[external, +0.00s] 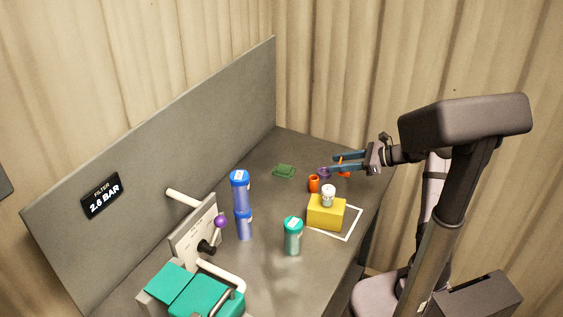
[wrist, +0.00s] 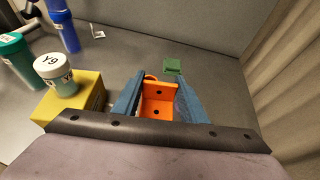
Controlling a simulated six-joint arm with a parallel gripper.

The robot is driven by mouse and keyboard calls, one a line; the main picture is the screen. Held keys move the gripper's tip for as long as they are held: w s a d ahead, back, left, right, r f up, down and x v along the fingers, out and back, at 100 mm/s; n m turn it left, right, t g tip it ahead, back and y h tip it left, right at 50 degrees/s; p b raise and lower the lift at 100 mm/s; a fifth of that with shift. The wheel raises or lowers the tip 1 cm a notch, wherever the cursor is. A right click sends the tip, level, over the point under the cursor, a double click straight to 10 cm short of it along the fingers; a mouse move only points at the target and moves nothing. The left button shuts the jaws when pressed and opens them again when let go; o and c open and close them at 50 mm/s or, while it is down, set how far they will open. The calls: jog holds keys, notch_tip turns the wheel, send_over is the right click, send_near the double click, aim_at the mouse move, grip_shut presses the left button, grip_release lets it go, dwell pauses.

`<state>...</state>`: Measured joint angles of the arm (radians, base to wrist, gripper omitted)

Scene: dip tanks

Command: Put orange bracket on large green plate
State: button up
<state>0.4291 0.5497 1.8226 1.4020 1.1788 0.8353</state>
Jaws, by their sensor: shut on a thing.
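The orange bracket (wrist: 157,104) is an open angled piece with dark holes, between the blue fingers of my gripper (wrist: 160,93) in the wrist view. My gripper (external: 336,161) is shut on it at the far right of the bench in the external view. Parts of the bracket (external: 344,172) show by the fingers there. I cannot tell how high it is held. The green plate (external: 284,171) lies flat on the bench, left of my gripper. It also shows beyond the fingertips in the wrist view (wrist: 172,65).
An orange cup-like piece (external: 313,184) and a purple one (external: 324,173) stand near my gripper. A yellow block (external: 325,214) bears a white-capped jar (external: 328,196). Blue bottles (external: 240,187) and a teal bottle (external: 292,236) stand nearer. Bench around the plate is clear.

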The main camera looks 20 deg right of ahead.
jog(key=w+a+f+n+g+y, duration=0.15)
jog(key=a+n+g, duration=0.25)
jog(key=a, duration=1.4)
notch_tip(320, 180, up, 5)
jog(key=m+t+h, duration=0.3)
jog(key=m+t, duration=0.3)
send_over(287, 168)
jog(key=shift+s+a+f, duration=0.1)
jog(key=shift+f, duration=4.85)
jog(key=shift+f+b, duration=0.6)
jog(key=shift+b, duration=0.05)
